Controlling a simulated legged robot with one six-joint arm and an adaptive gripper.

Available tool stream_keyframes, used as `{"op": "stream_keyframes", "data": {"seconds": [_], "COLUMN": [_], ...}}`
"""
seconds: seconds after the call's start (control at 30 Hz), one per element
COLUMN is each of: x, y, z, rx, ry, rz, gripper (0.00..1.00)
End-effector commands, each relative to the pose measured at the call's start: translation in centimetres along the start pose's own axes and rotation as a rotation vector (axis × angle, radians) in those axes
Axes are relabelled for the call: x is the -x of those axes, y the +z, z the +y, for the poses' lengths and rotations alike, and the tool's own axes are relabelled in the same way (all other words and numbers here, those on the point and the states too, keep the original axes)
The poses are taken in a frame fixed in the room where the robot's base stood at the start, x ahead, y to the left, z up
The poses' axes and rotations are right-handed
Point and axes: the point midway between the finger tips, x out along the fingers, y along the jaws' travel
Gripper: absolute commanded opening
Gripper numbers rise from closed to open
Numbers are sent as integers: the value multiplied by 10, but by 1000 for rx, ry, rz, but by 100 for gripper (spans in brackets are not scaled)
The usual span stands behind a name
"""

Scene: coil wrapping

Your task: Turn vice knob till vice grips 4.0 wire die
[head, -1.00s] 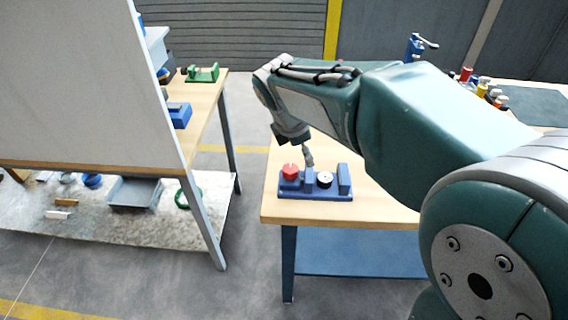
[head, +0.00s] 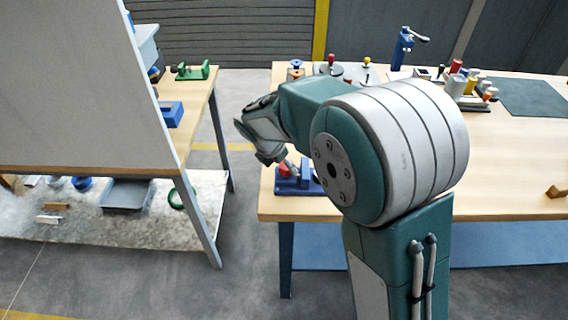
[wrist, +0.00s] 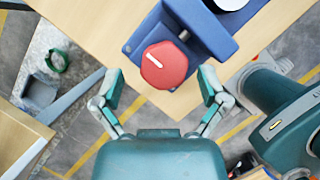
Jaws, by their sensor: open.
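The blue vice (head: 305,190) sits on the wooden table near its front left corner, partly hidden behind my arm. Its red knob (head: 285,170) is at its left end. In the wrist view the red knob (wrist: 164,65) has a white line pointing to the upper left, and the blue vice body (wrist: 205,28) lies behind it. A white round piece with a dark part, probably the wire die (wrist: 230,3), is cut off at the top edge.
A wooden table (head: 480,140) extends right, with several small tools and pots at its back. A blue clamp stand (head: 402,48) rises behind.

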Motion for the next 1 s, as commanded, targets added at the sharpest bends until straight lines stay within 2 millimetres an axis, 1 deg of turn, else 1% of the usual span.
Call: {"op": "stream_keyframes", "data": {"seconds": [0.13, 0.37, 0.4, 0.47, 0.5, 0.53, 0.57, 0.83, 1.0], "x": [-7, -7, -7, -7, -7, -7, -8, -8, -8], "y": [1, 1, 1, 0, 0, 0, 0, -1, -1], "z": [-1, -1, -1, 0, 0, 0, 0, 0, 0], "rx": [-1, -2, -1, -1, -1, -1, -1, -8, -49], "ry": [2, 2, 2, 1, 1, 1, 1, -2, -20], "rz": [1, 1, 1, 0, 0, 0, 0, 2, 2], "gripper": [93, 93, 75, 48, 31, 17, 11, 11, 11]}}
